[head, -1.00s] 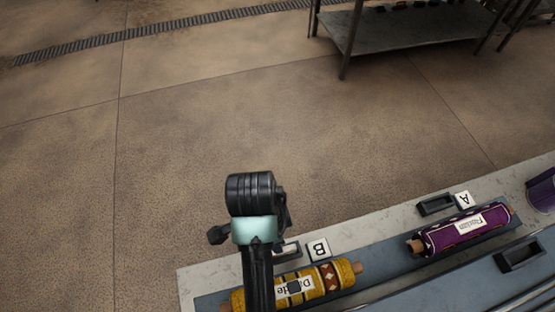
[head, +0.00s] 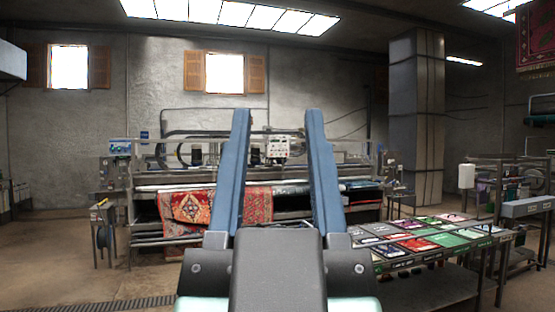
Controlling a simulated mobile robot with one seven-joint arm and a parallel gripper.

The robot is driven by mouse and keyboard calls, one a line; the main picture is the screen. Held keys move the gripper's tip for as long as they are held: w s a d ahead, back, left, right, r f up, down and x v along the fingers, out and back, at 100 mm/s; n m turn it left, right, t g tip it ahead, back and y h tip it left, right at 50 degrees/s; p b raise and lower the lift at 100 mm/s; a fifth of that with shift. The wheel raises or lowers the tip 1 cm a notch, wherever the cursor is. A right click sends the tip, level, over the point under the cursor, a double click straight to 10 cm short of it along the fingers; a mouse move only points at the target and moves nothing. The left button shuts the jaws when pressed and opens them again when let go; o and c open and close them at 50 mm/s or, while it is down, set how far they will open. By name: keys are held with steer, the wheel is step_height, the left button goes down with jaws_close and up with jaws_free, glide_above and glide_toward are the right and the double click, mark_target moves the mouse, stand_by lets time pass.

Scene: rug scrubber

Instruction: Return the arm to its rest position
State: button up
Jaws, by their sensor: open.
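My gripper (head: 278,114) stands in the middle of the head view, pointing up and away from the camera. Its two long blue fingers are wide apart, with nothing between them. The dark grey gripper body fills the bottom centre and hides part of the floor. No held thing shows. The machine seen between the fingers is well behind them.
A large rug-washing machine (head: 350,208) stands along the back wall with a red patterned rug (head: 190,212) on it. A table (head: 440,292) with colourful flat pieces stands at the right. Open floor (head: 60,262) lies at the lower left.

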steer(key=shift+s+f+b, duration=0.15)
steer(key=shift+f+b, duration=0.85)
steer(key=shift+b, duration=0.15)
stand_by(0.4)
